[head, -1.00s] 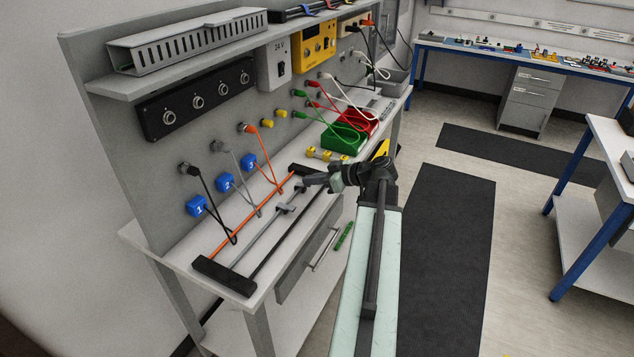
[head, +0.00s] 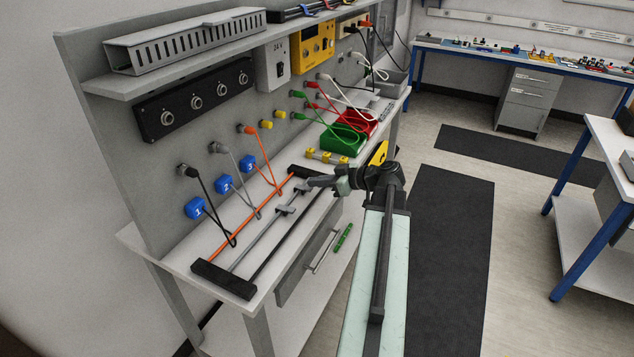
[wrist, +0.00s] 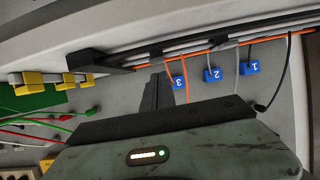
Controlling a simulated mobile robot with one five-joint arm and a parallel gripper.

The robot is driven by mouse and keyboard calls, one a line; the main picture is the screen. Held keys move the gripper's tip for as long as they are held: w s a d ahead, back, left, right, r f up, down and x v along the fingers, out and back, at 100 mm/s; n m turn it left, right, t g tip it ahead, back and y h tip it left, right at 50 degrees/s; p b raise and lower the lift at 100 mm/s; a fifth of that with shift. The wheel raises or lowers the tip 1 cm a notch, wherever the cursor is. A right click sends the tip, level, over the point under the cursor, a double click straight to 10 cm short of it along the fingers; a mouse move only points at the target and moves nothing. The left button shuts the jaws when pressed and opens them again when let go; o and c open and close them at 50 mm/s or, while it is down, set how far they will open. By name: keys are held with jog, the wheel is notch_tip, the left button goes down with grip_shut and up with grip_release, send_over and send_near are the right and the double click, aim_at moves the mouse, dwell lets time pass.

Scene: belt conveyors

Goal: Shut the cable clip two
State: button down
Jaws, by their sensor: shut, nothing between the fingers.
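Blue tag 2 (head: 224,183) is on the bench's back panel between tag 1 (head: 195,208) and tag 3 (head: 248,163), with a grey cable beside it. The tag also shows in the wrist view (wrist: 212,75). Several small yellow blocks (head: 327,156) stand in a row by the green box; they also show at left in the wrist view (wrist: 65,80). I cannot tell which part is cable clip two, or whether it is open. My gripper (head: 316,181) is shut and empty above the right end of the rails. Its fingers (wrist: 157,92) point toward the panel near tag 3.
An orange rod (head: 250,222), grey rail and black rail run between black end blocks (head: 224,279). A grey bracket (head: 285,210) sits on the grey rail. The green box (head: 342,139) and red box (head: 361,121) stand behind.

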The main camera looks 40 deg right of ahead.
jog(key=shift+r+p, duration=0.4)
jog(key=r+p+v, duration=0.1)
jog(key=p+v, duration=0.4)
jog(key=v, duration=0.6)
jog(key=shift+w+r+p, duration=0.2)
jog(key=shift+r+p, duration=0.05)
jog(key=shift+p, duration=0.05)
